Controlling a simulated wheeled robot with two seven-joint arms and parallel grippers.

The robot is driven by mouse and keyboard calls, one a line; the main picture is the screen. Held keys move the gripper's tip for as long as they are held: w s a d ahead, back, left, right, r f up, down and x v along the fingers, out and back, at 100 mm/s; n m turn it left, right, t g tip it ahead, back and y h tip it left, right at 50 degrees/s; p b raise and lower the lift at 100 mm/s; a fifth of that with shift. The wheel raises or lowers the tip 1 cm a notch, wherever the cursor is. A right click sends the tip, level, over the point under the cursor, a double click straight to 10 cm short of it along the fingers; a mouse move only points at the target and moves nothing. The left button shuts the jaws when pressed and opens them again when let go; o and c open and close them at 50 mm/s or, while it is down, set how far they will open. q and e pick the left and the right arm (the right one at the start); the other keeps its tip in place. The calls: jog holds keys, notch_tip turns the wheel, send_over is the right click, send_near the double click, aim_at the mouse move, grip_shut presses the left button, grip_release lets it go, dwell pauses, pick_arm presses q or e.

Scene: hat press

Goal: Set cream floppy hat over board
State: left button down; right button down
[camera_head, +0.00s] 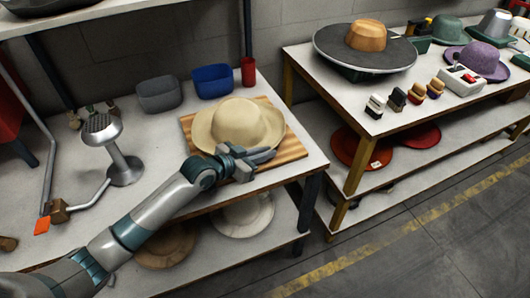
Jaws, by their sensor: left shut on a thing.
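The cream floppy hat (240,122) is over the striped wooden board (291,148) on the left table. Its crown faces up and its brim covers much of the board. My left gripper (262,156) is at the hat's near brim edge and is shut on it, with the fingers pointing right. The fingers hide part of the near brim, so I cannot tell whether the brim rests fully on the board. My right gripper is not in view.
A grey bin (159,94), a blue bin (212,81) and a red cup (249,71) stand behind the board. A metal steamer stand (124,165) is at left. The right table (340,92) holds a wide-brimmed hat (365,46), brushes and other hats.

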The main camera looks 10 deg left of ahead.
pick_arm(q)
jog(key=shift+f, duration=0.2)
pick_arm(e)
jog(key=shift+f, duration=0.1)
pick_arm(q)
jog(key=c, duration=1.8)
grip_release()
jog(key=shift+o, duration=0.2)
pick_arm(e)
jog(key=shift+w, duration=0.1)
